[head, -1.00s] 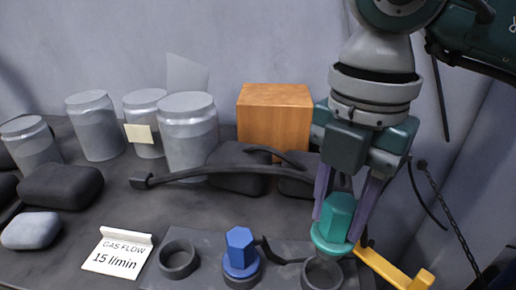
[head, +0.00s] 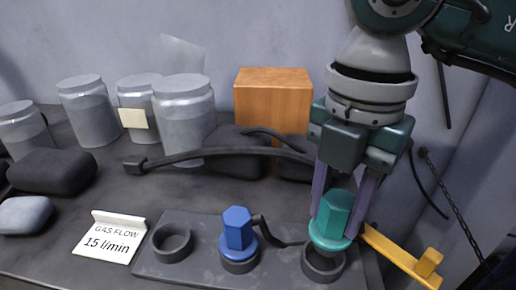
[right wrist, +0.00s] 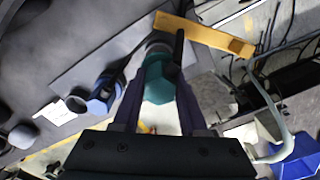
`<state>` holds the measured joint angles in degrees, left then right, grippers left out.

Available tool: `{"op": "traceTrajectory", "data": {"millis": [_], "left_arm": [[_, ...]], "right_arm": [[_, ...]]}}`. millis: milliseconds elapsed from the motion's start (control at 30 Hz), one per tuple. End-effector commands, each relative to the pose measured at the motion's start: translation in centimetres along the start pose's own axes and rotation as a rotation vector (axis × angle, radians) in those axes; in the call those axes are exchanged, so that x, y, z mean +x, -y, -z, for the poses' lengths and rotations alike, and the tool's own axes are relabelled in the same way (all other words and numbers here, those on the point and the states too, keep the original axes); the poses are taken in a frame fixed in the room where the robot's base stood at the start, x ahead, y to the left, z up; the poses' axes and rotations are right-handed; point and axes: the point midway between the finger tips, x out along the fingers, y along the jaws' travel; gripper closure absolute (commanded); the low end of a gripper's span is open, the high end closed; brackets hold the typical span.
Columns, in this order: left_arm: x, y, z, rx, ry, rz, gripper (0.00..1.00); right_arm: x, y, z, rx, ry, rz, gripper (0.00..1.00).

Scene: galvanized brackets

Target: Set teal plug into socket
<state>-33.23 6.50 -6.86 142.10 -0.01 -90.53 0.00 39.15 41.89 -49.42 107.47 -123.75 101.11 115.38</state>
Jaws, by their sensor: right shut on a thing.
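The teal plug (head: 333,218) has a hexagonal top and a round flange. My right gripper (head: 340,205) is shut on it from above and holds it upright over the right-hand dark ring socket (head: 323,266). The flange is close above the socket rim; I cannot tell whether its lower end is touching or inside. In the right wrist view the teal plug (right wrist: 159,90) sits between the two purple fingers. The blue plug (head: 238,230) stands in the middle socket (head: 239,262). The left socket (head: 172,242) is empty. My left gripper is not in view.
The sockets sit on a dark plate (head: 200,272). A yellow bracket (head: 403,256) lies just right of the right socket. A card reading "GAS FLOW 15 l/min" (head: 109,240) is at the left. Grey jars (head: 183,120), a wooden block (head: 272,100) and a black cable (head: 215,153) are behind.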

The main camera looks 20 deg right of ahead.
Motion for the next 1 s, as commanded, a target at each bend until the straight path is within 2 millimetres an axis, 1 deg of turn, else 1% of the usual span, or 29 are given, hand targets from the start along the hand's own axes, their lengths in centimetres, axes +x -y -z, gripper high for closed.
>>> {"op": "traceTrajectory", "data": {"millis": [367, 1000], "left_arm": [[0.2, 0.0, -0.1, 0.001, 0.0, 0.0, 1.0], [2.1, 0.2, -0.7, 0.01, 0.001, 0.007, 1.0]], "right_arm": [[0.2, 0.0, 0.0, 0.0, 0.0, -0.001, 1.0], [2.4, 0.0, 0.0, 0.0, 0.0, -0.001, 1.0]]}}
